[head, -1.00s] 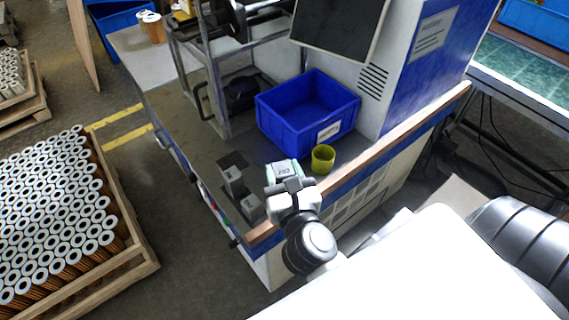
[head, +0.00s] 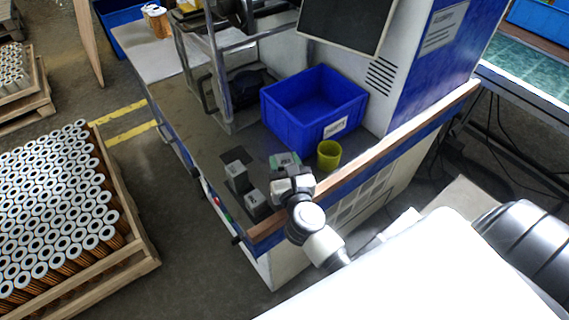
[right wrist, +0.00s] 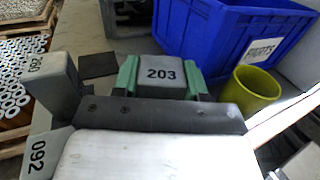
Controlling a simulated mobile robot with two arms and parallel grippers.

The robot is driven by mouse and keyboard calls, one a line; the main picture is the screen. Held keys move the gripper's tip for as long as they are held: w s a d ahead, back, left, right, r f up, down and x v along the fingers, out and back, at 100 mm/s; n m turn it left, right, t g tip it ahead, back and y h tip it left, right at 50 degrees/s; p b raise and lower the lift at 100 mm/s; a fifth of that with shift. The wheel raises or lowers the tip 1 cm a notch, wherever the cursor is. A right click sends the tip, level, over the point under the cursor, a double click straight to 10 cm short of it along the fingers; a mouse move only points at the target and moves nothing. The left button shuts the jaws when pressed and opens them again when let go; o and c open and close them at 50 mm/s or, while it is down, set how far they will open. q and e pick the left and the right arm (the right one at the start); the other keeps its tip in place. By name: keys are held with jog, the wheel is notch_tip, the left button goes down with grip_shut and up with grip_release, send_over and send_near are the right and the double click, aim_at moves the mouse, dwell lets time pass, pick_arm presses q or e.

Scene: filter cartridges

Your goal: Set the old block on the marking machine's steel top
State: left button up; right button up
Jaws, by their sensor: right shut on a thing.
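My right gripper (head: 285,161) is shut on a grey block marked 203 (right wrist: 165,75), with green fingers on both sides of it. It is over the near part of the marking machine's steel top (head: 195,118); I cannot tell whether the block touches the top. To its left stand two other grey blocks, a taller one (head: 236,171) and a lower one (head: 255,197). In the right wrist view the lower one reads 092 (right wrist: 38,152), and the taller one (right wrist: 50,85) carries a number I cannot read surely. My left gripper is not in view.
A blue bin (head: 286,122) stands just beyond the held block, and a yellow-green cup (head: 329,154) close to its right. A dark square (right wrist: 98,65) lies bare behind the taller block. A wooden edge (head: 345,182) borders the top. A metal frame (head: 221,85) stands farther back.

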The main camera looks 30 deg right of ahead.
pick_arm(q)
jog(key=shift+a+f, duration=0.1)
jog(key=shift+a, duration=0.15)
pick_arm(e)
jog(key=o, duration=1.2)
jog(key=shift+f, duration=0.1)
jog(key=shift+c, duration=0.2)
jog(key=shift+s, duration=0.1)
pick_arm(q)
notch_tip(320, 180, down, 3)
jog(key=b, duration=0.3)
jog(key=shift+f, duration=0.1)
pick_arm(e)
jog(key=v, duration=1.2)
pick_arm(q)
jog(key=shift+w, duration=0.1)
pick_arm(e)
jog(key=shift+a+r, duration=0.1)
jog(key=shift+r, duration=0.1)
